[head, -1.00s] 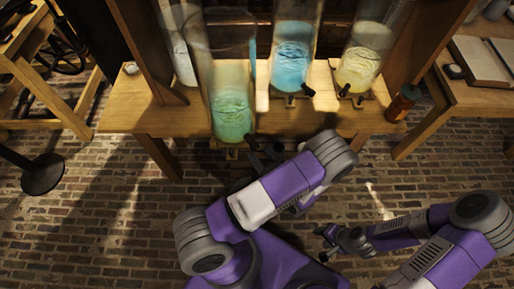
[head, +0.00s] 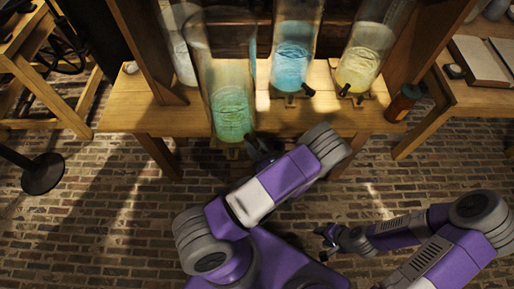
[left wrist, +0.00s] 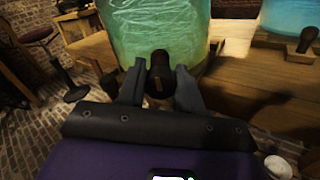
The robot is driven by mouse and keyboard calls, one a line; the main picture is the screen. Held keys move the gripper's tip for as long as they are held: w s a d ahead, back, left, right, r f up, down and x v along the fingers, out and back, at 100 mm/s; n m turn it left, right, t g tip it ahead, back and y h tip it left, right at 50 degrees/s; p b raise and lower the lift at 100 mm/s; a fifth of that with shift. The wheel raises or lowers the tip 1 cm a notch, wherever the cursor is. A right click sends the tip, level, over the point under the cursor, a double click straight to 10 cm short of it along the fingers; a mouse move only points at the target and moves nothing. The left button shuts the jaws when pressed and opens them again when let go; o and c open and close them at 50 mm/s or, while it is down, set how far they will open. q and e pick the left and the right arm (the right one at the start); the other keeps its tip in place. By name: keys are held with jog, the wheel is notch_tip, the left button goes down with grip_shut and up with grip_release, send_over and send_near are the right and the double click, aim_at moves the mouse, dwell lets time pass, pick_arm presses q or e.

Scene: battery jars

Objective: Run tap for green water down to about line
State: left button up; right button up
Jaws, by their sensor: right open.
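The tall glass jar of green water (head: 232,115) stands at the front edge of the wooden bench, and its green water fills only the lower part. Its dark tap (left wrist: 160,70) sticks out at the jar's foot in the left wrist view. My left gripper (head: 255,145) is at this tap. In the left wrist view its two fingers (left wrist: 160,84) stand apart, one on each side of the tap, with narrow gaps showing. I cannot make out a level line on the jar. My right gripper (head: 328,243) is open and empty, low over the brick floor.
Jars of blue water (head: 291,68) and yellow water (head: 357,68) stand to the right on the bench (head: 130,118), each with a dark tap. A pale jar (head: 183,60) stands behind at left. A brown bottle (head: 403,103) is near the bench's right end.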

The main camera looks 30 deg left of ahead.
pick_arm(q)
jog(key=c, duration=0.5)
jog(key=n+b, duration=0.1)
jog(key=n, duration=0.3)
jog(key=shift+f+b, duration=0.1)
jog(key=shift+b, duration=0.25)
jog(key=shift+n+b, duration=0.35)
jog(key=shift+n, duration=1.15)
